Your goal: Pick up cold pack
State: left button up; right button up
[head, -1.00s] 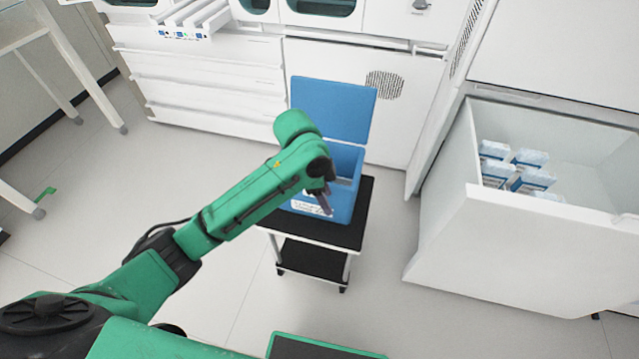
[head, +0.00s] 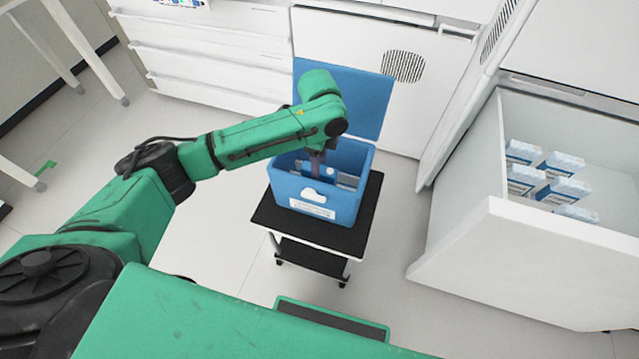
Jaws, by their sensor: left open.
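Several white-and-blue packs (head: 562,188), which look like cold packs, stand in the open white drawer (head: 530,262) at the right. An open blue cooler box (head: 322,206) stands on a small black-topped cart (head: 362,222), its lid raised at the back. Flat greyish pieces (head: 346,180) show inside the box; I cannot tell exactly what they are. My left gripper (head: 317,172) is open and points down over the box opening, with its tips at or just inside the opening. Its fingertips are partly hard to make out. My right gripper is not in view.
White cabinet drawers (head: 210,62) and a white front with a round vent (head: 404,66) stand behind the cart. A white table leg (head: 85,50) is at the far left. Clear floor lies between the cart and the open drawer.

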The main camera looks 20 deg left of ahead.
pick_arm(q)
notch_tip(320, 180, down, 4)
jog(key=shift+s+r, duration=0.1)
grip_shut()
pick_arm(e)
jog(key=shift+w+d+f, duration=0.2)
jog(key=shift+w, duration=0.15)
